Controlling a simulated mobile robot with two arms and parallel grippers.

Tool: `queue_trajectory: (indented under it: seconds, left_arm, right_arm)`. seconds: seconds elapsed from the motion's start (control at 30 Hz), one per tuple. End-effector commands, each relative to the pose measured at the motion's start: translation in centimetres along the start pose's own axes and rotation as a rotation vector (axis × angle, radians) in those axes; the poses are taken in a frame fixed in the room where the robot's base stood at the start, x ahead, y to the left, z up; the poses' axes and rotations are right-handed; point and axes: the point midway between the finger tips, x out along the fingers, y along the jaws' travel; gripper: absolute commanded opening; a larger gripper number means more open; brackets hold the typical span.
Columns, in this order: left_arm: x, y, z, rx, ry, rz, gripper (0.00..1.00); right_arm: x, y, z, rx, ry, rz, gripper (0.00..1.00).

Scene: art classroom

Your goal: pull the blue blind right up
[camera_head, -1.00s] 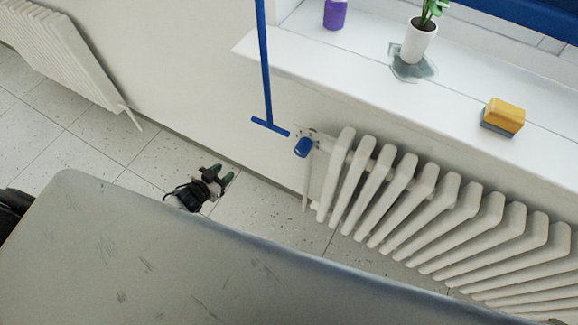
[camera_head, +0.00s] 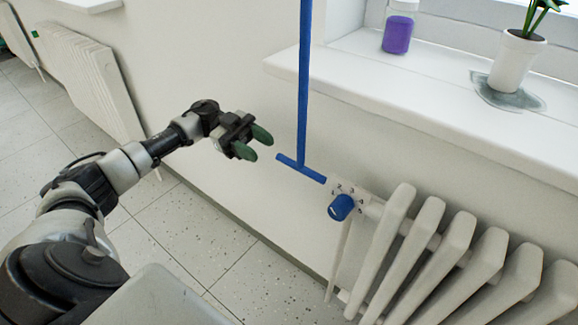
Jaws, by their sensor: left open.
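A blue pull rod (camera_head: 304,90) hangs down in front of the wall left of the window sill. It ends in a blue T-shaped handle (camera_head: 301,168) near the radiator valve. The blind itself is not in view now. My left gripper (camera_head: 254,143) is open and empty, with green fingertips pointing right. In the picture it is just left of the rod, a little above the handle, with a gap between. My right gripper is not in view.
A white radiator (camera_head: 440,250) with a blue valve knob (camera_head: 341,207) stands below the white sill (camera_head: 420,105). On the sill are a jar of purple paint (camera_head: 397,34) and a potted plant (camera_head: 515,62). Another radiator (camera_head: 85,75) is at the left.

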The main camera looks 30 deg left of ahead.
Motion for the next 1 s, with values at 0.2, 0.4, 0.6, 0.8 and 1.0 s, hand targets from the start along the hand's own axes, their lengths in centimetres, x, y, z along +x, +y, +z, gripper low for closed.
queue_trajectory:
  seconds: [0.2,0.4,0.6,0.8,1.0]
  left_arm:
    - [4.4,0.0,0.1,0.001,0.004,0.002,0.42]
    - [7.1,0.0,0.1,0.002,0.003,0.000,0.42]
    - [8.0,-0.1,0.0,0.001,0.003,-0.002,0.42]
    - [8.0,-0.1,0.0,0.001,0.003,-0.003,0.42]
    - [8.0,-0.1,0.0,0.001,0.002,-0.003,0.15]
  right_arm:
    - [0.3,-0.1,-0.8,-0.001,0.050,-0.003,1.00]
    - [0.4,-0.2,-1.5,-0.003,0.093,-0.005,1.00]
    - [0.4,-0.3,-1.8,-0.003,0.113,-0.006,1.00]
    - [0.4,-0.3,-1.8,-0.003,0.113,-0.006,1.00]
    - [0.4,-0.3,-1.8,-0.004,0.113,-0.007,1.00]
